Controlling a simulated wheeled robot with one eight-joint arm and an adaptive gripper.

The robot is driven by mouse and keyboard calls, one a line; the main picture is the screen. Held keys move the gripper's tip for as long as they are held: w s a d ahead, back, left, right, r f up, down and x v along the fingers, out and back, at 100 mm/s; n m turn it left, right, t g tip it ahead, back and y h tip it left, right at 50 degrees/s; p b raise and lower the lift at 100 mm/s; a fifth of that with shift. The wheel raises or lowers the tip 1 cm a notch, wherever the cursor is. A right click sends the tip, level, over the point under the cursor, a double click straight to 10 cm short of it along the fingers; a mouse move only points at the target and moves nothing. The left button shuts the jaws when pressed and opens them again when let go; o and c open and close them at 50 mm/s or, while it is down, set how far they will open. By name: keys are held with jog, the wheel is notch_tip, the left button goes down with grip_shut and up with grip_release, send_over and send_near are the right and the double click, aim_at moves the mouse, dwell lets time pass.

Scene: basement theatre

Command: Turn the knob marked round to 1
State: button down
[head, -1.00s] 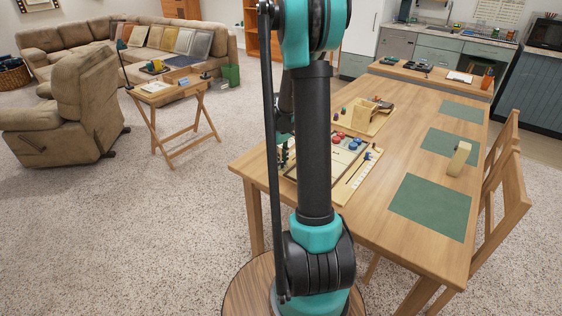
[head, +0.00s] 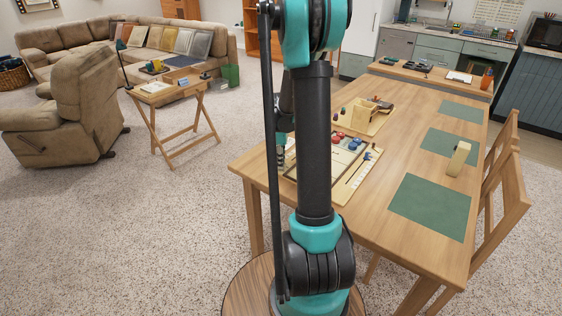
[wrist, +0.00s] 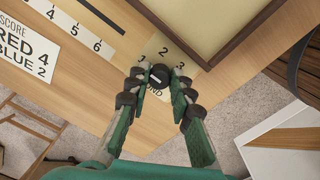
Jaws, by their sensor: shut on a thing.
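The round knob (wrist: 156,79), small and dark with a white line on top, sits on the wooden board in the wrist view. The numbers 1, 2 and 3 are printed in an arc above it, and a label ending in "ND" shows below, partly covered. The white line lies slanted; I cannot tell exactly which number it points to. My gripper (wrist: 160,74) is shut on the knob, one finger on each side. In the head view my arm hides the knob, and only part of my gripper shows at the table's left edge.
A score card (wrist: 25,45) reading RED 4, BLUE 2 and a numbered strip (wrist: 75,27) lie left of the knob. A dark-framed panel (wrist: 220,20) is close above it. The wooden table (head: 375,210) has green mats (head: 432,207) and a wooden block (head: 458,158).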

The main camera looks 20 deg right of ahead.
dwell(0.4)
jog(key=c, duration=1.3)
grip_release()
notch_tip(320, 180, up, 12)
jog(key=shift+s, duration=0.15)
jog(key=shift+a, duration=0.1)
